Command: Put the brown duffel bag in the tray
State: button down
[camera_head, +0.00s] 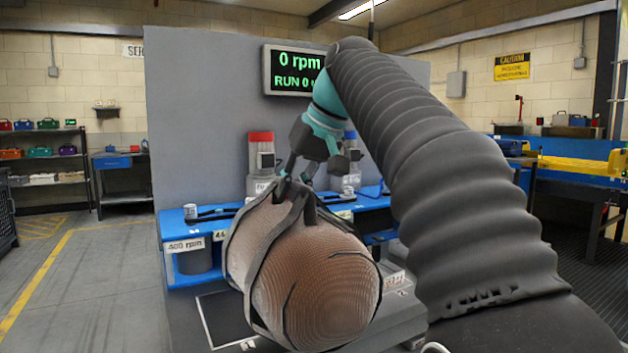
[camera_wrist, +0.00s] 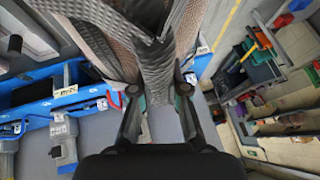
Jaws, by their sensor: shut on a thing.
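The brown duffel bag (camera_head: 325,283) hangs from my gripper (camera_head: 296,176) in the head view, a rounded brown body with dark grey straps. My gripper is shut on its straps at the top. In the wrist view the bag's fabric and straps (camera_wrist: 155,60) fill the top middle, between and beyond the fingers of my gripper (camera_wrist: 158,92). The bag is held up in front of the blue bench and hides part of what lies below and behind it. I cannot make out the tray for certain in either view.
A blue bench (camera_head: 188,222) with rpm labels stands behind the bag, against a grey panel (camera_head: 200,120) with a display screen (camera_head: 292,70). Two machines with red and blue tops stand on it. Shelves (camera_head: 45,155) with coloured bags are at the far left. Open floor (camera_head: 95,275) lies left.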

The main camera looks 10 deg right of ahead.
aim_at(264, 209)
jog(key=shift+w+a+f, duration=0.3)
jog(key=shift+w+a, duration=0.15)
jog(key=shift+w, duration=0.05)
jog(key=shift+w+a+f, duration=0.25)
jog(key=shift+w+a, duration=0.2)
jog(key=shift+w+a+f, duration=1.15)
jog(key=shift+w+f, duration=0.1)
jog(key=shift+w, duration=0.1)
jog(key=shift+f, duration=0.1)
jog(key=c, duration=1.2)
grip_release()
jog(key=shift+f, duration=0.15)
